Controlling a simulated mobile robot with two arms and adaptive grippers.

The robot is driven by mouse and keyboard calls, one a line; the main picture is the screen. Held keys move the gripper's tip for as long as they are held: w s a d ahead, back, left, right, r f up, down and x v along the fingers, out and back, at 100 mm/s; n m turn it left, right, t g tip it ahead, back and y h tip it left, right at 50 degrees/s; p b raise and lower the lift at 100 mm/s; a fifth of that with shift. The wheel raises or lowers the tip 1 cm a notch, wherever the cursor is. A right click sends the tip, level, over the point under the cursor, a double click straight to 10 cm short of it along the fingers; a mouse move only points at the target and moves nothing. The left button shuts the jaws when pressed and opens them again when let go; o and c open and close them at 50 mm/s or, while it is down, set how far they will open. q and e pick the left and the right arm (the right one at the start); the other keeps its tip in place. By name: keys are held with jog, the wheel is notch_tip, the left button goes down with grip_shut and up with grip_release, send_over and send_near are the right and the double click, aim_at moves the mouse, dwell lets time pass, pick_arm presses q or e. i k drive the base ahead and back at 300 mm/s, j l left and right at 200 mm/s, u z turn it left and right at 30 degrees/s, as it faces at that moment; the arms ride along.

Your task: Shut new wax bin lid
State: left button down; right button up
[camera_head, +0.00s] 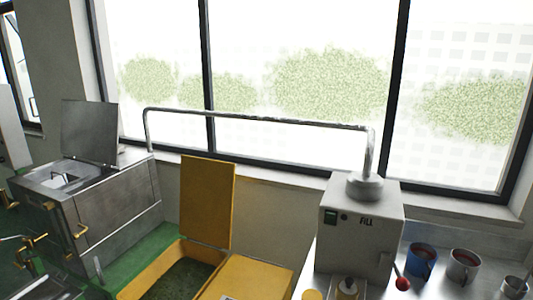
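A yellow bin (150,281) stands on the floor at the lower middle, its front cut off by the bottom edge of the view. Its yellow lid (207,202) stands open, nearly upright at the back of the left compartment. Dark green material (180,279) shows inside that compartment. A second yellow lid (250,277) lies flat over the right part of the bin, with a pale label near its front. I cannot read which part is for new wax. Neither of my grippers can be made out in this view.
A metal tank (120,205) with its own raised grey lid (90,131) stands left of the bin. A white machine (358,230) with a pipe (260,117) stands on the right counter. Mugs, one of them blue (421,262), stand beside it. Brass-coloured fittings (28,240) are at the left edge.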

aim_at(205, 199)
jog(key=i+j+z, duration=0.15)
jog(key=j+z, duration=1.8)
jog(key=k+l, duration=0.05)
jog(key=l, duration=0.05)
